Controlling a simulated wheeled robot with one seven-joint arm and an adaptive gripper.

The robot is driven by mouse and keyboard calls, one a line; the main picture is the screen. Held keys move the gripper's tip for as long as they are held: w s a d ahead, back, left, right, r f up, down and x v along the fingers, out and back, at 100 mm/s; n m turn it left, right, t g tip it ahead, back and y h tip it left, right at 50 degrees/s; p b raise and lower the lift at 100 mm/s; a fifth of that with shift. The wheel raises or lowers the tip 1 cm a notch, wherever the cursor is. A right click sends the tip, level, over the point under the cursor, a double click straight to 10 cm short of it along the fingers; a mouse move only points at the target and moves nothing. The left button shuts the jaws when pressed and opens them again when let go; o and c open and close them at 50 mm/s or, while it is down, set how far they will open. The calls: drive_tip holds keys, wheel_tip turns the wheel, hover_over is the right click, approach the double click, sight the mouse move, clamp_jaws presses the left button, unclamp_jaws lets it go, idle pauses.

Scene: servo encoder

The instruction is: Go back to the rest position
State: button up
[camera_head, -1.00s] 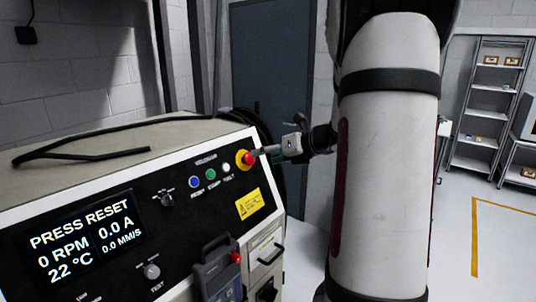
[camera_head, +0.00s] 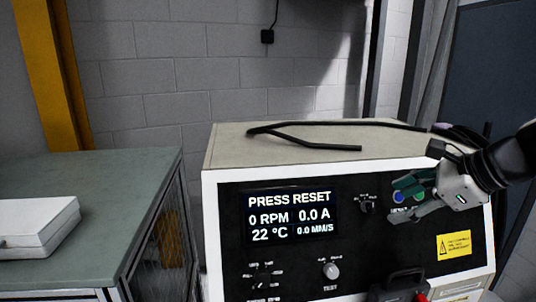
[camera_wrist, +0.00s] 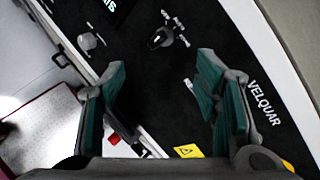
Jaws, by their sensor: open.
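My gripper (camera_head: 405,197) is open and empty at the right of the head view. It is in front of the right part of the control panel (camera_head: 235,245) and covers part of its button row. In the wrist view my gripper (camera_wrist: 165,100) shows two teal-padded fingers spread apart with nothing between them. The panel's black face (camera_wrist: 150,75) lies beyond the fingers. The screen (camera_head: 290,218) reads PRESS RESET, 0 RPM, 0.0 A and 22 °C. A blue button (camera_head: 398,197) shows partly between the fingers in the head view. The red stop button is hidden there.
A black cable (camera_head: 300,142) lies on top of the machine. A green-topped bench (camera_head: 110,190) with a white case (camera_head: 40,228) stands at the left. A dark handled box (camera_head: 400,285) is at the panel's lower front. A yellow post (camera_head: 55,80) stands behind the bench.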

drive_tip(key=s+a+f+n+g+h+b, duration=0.1)
drive_tip(key=s+a+n, duration=0.4)
drive_tip(key=n, duration=0.7)
drive_tip(key=s+a+f+n+g+h+b, duration=0.1)
drive_tip(key=s+a+f+n+h+b, duration=0.2)
drive_tip(key=s+n, duration=0.4)
drive_tip(key=a+f+n, duration=0.1)
drive_tip(key=a+n, duration=0.1)
drive_tip(key=n, duration=0.3)
drive_tip(key=shift+s+a+h, duration=0.25)
drive_tip(key=shift+a+h, duration=0.05)
drive_tip(key=shift+c, duration=0.6)
